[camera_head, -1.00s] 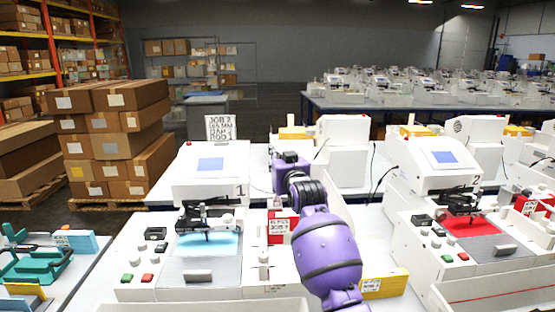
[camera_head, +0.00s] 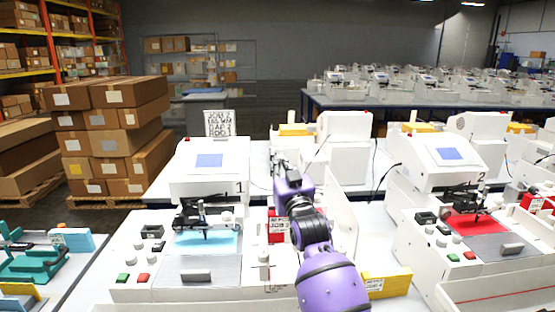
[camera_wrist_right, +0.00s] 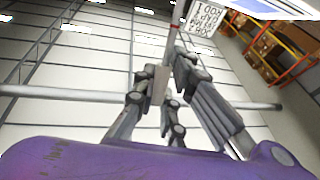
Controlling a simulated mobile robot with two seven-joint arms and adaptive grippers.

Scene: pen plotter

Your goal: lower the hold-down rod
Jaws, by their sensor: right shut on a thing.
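Plotter 1 (camera_head: 175,180) is white with a blue screen and stands at the centre left; a dark pen carriage (camera_head: 203,214) sits over its cyan sheet (camera_head: 212,243). My right gripper (camera_head: 280,163) is beyond and to the right of the plotter's bed, fingers pointing away. In the wrist view my right gripper (camera_wrist_right: 163,88) is closed at a pale, level hold-down rod (camera_wrist_right: 60,92), which shows on both sides of the fingers. The exact contact is hidden by the fingers, and the rod cannot be made out in the head view. My left gripper is not in view.
Plotter 2 (camera_head: 445,165) with a red sheet stands to the right. A red box (camera_head: 277,228) and a yellow block (camera_head: 388,284) lie between the plotters. A printed sign (camera_head: 218,124) stands behind. Teal fixtures (camera_head: 30,262) are at the far left.

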